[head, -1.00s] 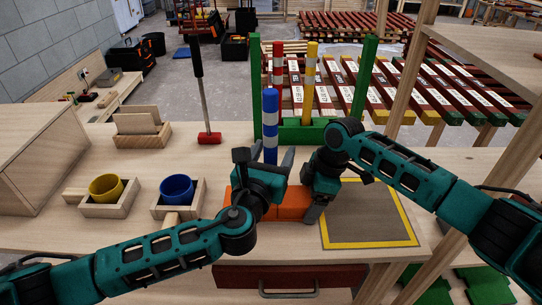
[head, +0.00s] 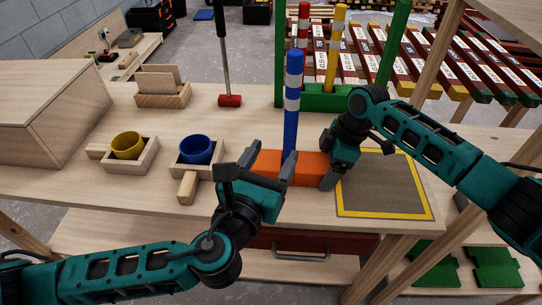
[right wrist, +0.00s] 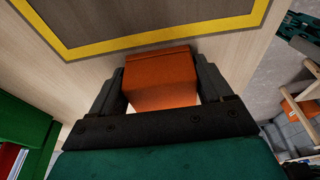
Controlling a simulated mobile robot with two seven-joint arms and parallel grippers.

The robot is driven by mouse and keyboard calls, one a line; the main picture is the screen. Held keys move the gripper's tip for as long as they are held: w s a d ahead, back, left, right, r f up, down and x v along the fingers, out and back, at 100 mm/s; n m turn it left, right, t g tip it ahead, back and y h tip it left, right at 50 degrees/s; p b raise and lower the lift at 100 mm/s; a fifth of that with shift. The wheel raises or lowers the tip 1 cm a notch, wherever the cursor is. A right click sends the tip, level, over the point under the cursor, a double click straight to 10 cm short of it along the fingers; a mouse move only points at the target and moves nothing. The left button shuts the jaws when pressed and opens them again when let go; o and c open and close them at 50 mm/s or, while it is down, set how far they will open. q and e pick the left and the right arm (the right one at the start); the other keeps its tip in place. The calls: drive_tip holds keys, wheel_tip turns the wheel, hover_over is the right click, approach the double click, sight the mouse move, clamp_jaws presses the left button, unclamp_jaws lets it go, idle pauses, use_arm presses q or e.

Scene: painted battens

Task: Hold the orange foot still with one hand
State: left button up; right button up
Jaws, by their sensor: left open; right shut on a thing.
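The orange foot (head: 304,166) is a block on the workbench, with a blue batten (head: 292,110) with white bands standing upright at it. My right gripper (head: 330,172) is at the foot's right end; in the right wrist view its two fingers (right wrist: 163,90) are shut on the orange foot (right wrist: 160,72), one on each side. My left gripper (head: 262,175) is open, in front of the foot's left part and hides some of it. Nothing shows between its fingers. The batten's lower end is partly hidden by the foot.
A grey mat with a yellow border (head: 385,205) lies right of the foot. A yellow cup (head: 127,146) and a blue cup (head: 196,150) sit in wooden holders at left. A red-headed mallet (head: 229,101) and a green stand (head: 322,101) with red and yellow battens are behind.

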sight(350, 178)
drive_tip(key=o, duration=0.9)
drive_tip(key=shift+d, duration=0.1)
drive_tip(key=shift+d+p, duration=0.55)
drive_tip(key=shift+d, duration=0.5)
drive_tip(key=shift+d+p, duration=0.65)
drive_tip(key=shift+d, duration=1.75)
drive_tip(key=p+v, duration=0.2)
drive_tip(key=v, duration=0.1)
drive_tip(key=shift+a+r, duration=0.1)
drive_tip(key=shift+a, duration=0.25)
drive_tip(key=shift+r, duration=0.15)
drive_tip(key=shift+a+v, duration=0.2)
drive_tip(key=shift+v, duration=0.55)
drive_tip(key=shift+a+v, duration=0.15)
drive_tip(key=shift+v, duration=0.6)
drive_tip(key=shift+a+v, duration=0.2)
drive_tip(key=shift+v, duration=0.55)
